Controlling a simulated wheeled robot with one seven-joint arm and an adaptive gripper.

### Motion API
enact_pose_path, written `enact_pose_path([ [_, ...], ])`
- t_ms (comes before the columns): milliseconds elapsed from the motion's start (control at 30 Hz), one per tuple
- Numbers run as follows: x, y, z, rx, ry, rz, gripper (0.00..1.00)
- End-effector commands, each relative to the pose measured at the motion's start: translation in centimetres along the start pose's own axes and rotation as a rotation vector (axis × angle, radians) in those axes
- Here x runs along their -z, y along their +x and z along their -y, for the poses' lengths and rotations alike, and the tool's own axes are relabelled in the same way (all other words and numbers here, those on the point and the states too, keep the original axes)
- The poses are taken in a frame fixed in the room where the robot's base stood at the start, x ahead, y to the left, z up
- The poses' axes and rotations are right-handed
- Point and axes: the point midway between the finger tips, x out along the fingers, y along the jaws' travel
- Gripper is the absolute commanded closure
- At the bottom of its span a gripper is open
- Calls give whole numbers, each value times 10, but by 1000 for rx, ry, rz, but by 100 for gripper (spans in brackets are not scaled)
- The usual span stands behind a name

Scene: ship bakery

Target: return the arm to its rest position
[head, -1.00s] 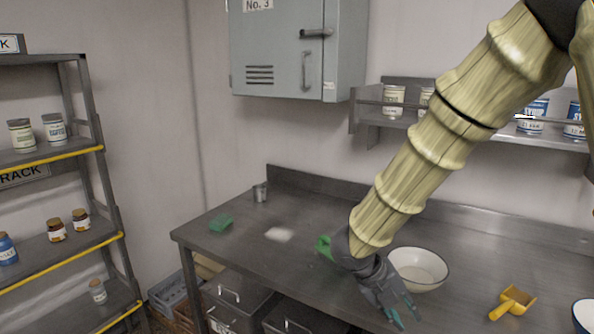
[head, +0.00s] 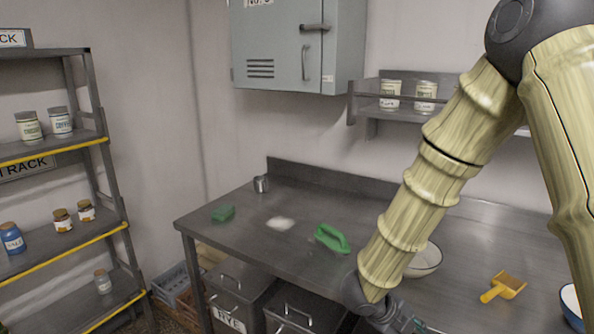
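My gripper (head: 405,322) is at the bottom edge of the head view, in front of the steel table (head: 290,180) and low beside its front edge. Its fingertips are partly cut off by the frame, so I cannot tell whether it is open or shut. My arm comes down from the upper right and hides part of the table and of a white bowl (head: 425,260).
On the table are a green sponge (head: 223,213), a white powder patch (head: 281,223), a green-handled tool (head: 332,238), a metal cup (head: 261,184), a yellow scoop (head: 503,287) and a blue-rimmed bowl (head: 571,306). A rack (head: 70,235) stands left; a grey cabinet (head: 285,45) hangs above.

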Motion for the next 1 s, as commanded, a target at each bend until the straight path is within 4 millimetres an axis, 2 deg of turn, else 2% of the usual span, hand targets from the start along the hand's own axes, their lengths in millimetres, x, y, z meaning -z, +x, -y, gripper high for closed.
enact_pose_path([
  [167,-2,50,-28,36,-320,47,73],
  [300,1,86,-59,58,-614,103,73],
  [567,21,138,-133,70,-1152,238,73],
  [767,52,165,-201,57,-1559,381,73],
  [1000,107,179,-288,29,-2017,619,73],
])
